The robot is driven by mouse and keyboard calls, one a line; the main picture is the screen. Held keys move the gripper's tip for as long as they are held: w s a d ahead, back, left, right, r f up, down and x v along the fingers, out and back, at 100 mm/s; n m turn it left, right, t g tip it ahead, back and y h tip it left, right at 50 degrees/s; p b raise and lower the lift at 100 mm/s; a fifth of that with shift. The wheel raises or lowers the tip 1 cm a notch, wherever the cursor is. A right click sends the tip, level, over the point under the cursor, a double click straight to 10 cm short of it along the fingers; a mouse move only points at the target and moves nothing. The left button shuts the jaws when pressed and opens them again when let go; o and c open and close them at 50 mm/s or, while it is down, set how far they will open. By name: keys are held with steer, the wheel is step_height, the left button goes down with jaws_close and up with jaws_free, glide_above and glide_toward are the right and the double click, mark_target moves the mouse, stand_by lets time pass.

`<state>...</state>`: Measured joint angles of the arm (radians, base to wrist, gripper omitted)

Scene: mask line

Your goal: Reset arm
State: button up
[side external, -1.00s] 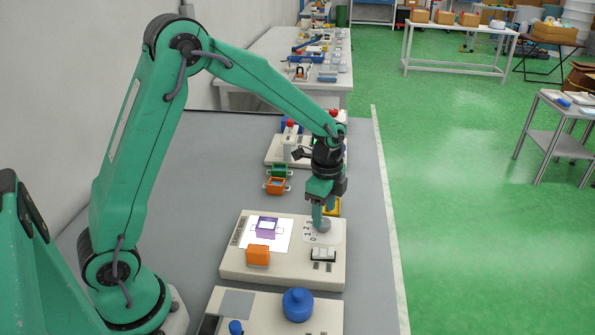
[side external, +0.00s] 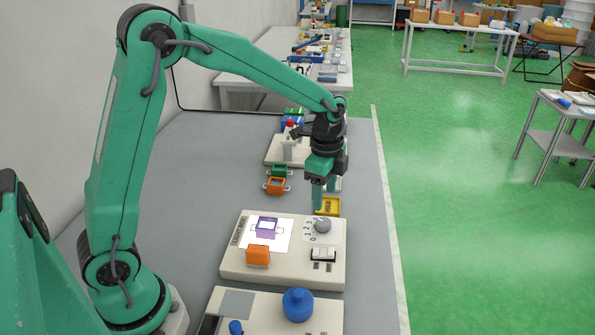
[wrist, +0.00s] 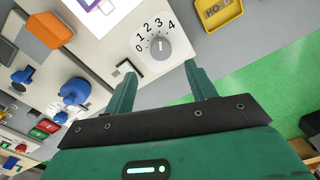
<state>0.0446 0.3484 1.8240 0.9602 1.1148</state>
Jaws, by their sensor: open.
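My gripper (side external: 318,205) is above the far right corner of a cream machine panel (side external: 285,275), pointing down. In the wrist view my gripper (wrist: 159,72) has its two fingers spread apart with nothing between them. A grey round knob (side external: 322,226) on the panel is just beyond the fingertips and not touched. The knob also shows in the wrist view (wrist: 160,47), ringed by the numbers 0 to 4. I cannot tell for sure which number it points to.
A blue round knob (side external: 298,305) stands on the nearer panel. Grey table is bare left of the panels.

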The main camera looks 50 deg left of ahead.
steer(key=s+r+n+t, duration=0.2)
steer(key=s+r+n, duration=0.2)
steer(key=s, duration=0.3)
steer(key=s+a+r+n+t, duration=0.1)
steer(key=s+r+n, duration=0.3)
steer(key=s, duration=0.3)
steer(key=s+a+r+n+t, duration=0.1)
steer(key=s+r+n+t, duration=0.1)
steer(key=s+r+n, duration=0.2)
steer(key=s+n, duration=0.1)
steer(key=s, duration=0.2)
steer(key=shift+s+t, duration=0.3)
steer(key=shift+s, duration=0.1)
